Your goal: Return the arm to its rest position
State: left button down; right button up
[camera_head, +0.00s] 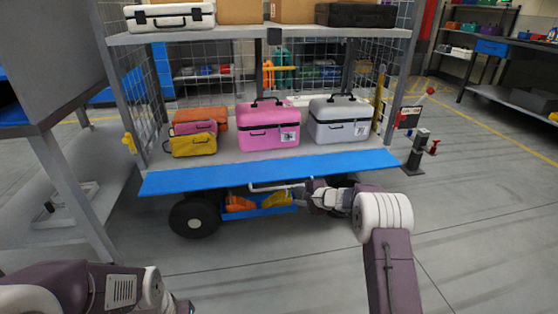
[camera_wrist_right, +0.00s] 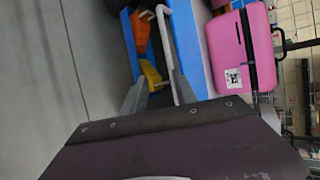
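My right arm reaches in from the lower right of the head view. Its gripper (camera_head: 308,187) is low in front of the cart, just below the blue front edge. In the right wrist view the two grey fingers of the right gripper (camera_wrist_right: 158,90) are spread apart, with nothing seen gripped between them. A white bar (camera_wrist_right: 167,40) runs beyond and between the fingers; I cannot tell whether they touch it. My left arm shows at the lower left of the head view, but its fingers are out of the picture.
The cart's blue front strip (camera_head: 270,171) lies just above my right gripper. The shelf holds a pink case (camera_head: 262,140), a grey case (camera_head: 338,133) and a yellow case (camera_head: 193,146). A blue tray (camera_head: 262,211) with orange and yellow items sits underneath. Floor at front is clear.

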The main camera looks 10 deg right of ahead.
jog(key=s+a+r+n+y+p, duration=0.1)
jog(key=a+r+p, duration=0.2)
jog(key=r, duration=0.5)
jog(key=a+r+n+p, duration=0.1)
jog(key=a+r+p, duration=0.15)
jog(key=r, duration=0.55)
jog(key=s+a+r+n+g+p, duration=0.2)
jog(key=s+p, duration=0.1)
jog(key=s, duration=0.3)
jog(key=s+a+r+n+g+p, duration=0.1)
jog(key=s+a+r+n+p, duration=0.15)
jog(key=s, duration=0.35)
jog(key=s+d+f+n+g+h+p, duration=0.1)
jog(key=s+d+f+n+g+h, duration=0.15)
jog(key=s, duration=0.65)
jog(key=s+d+f+n+g+h+p, duration=0.1)
jog(key=s+d+f+n+g+h, duration=0.2)
jog(key=s, duration=0.7)
jog(key=s+d+f+n+g+h+p, duration=0.1)
jog(key=s+d+f+n, duration=0.25)
jog(key=s, duration=0.55)
notch_tip(320, 180, up, 38)
jog(key=p, duration=3.8)
jog(key=shift+w+d+r, duration=0.15)
jog(key=shift+w+d, duration=0.1)
jog(key=shift+w, duration=0.05)
jog(key=shift+m, duration=0.25)
